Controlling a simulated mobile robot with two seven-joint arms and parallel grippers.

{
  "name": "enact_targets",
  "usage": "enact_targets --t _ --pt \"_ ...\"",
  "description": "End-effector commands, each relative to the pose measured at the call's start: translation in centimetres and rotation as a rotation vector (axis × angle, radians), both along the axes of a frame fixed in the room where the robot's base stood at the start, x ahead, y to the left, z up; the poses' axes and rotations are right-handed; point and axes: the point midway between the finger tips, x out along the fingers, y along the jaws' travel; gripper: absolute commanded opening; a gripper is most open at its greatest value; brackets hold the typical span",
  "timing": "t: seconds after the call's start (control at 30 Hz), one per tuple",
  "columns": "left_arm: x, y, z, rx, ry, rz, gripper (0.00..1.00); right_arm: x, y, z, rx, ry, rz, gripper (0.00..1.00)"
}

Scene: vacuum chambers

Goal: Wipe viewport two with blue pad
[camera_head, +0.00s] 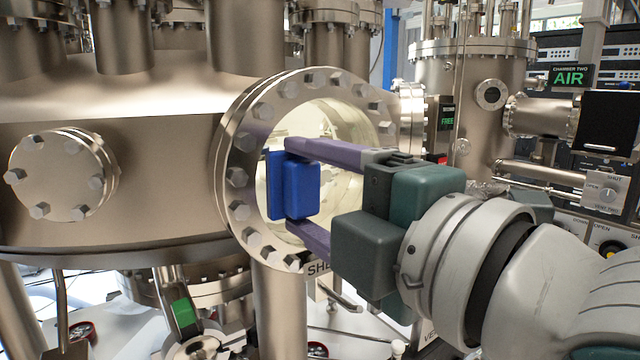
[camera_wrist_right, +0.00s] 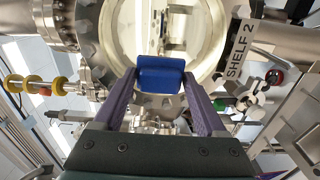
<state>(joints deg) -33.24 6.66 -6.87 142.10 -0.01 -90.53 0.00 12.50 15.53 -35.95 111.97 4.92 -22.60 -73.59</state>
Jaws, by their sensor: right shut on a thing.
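The blue pad (camera_head: 303,188) is held between the two purple fingers of my right gripper (camera_head: 305,190), which is shut on it. The pad also shows in the right wrist view (camera_wrist_right: 160,74), between the fingertips. In the head view it is in front of the round bolted viewport (camera_head: 226,160), over the left part of its pale opening. In the wrist view the pad overlaps the lower part of the round window (camera_wrist_right: 160,30). I cannot tell whether the pad touches the glass. A number on the viewport is not readable. My left gripper is not in view.
A large steel chamber (camera_head: 150,85) with a bolted blank flange (camera_head: 62,176) fills the left. A second chamber with a green AIR sign (camera_head: 568,77) stands at the back right. A SHELF 2 label (camera_wrist_right: 238,50) and valve fittings (camera_wrist_right: 245,95) are right of the window.

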Motion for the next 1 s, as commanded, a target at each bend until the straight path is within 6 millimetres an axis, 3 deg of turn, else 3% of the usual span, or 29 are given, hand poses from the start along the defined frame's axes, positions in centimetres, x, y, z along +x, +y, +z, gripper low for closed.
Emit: enact_targets --t 0.17,0.63,1.0 --pt "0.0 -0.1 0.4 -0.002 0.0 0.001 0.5 -0.4 -0.3 0.1 -0.002 0.001 -0.001 0.29" --pt "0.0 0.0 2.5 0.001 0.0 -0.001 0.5 -4.4 -3.3 0.1 -0.003 0.001 -0.001 0.29" --pt "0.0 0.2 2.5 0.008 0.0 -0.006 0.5 -4.8 -3.6 0.0 -0.001 -0.001 -0.001 0.29"
